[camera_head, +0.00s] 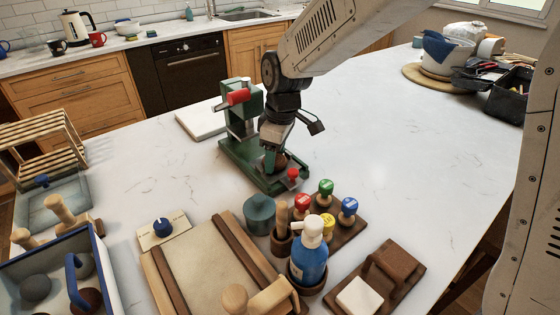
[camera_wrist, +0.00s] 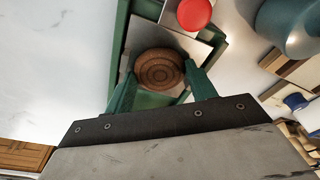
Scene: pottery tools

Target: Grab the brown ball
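A round brown object with concentric rings, which looks like the brown ball (camera_wrist: 160,70), shows between my fingertips in the wrist view. In the head view it is a small brown patch (camera_head: 281,164) at the base of a green press-like stand (camera_head: 232,151), partly hidden by my gripper (camera_head: 274,160). My gripper also shows in the wrist view (camera_wrist: 161,72), pointing down with its green fingers apart, one on each side of the brown object. I cannot tell whether they touch it. A dark brown ball (camera_head: 88,300) also lies in the blue-rimmed crate (camera_head: 112,272) at the lower left.
A red knob (camera_wrist: 195,14) on the stand is close beside my gripper. Colored stamps (camera_head: 326,188), a blue bottle (camera_head: 309,262) and a teal pot (camera_head: 259,213) stand in front. The table to the right of the stand is clear.

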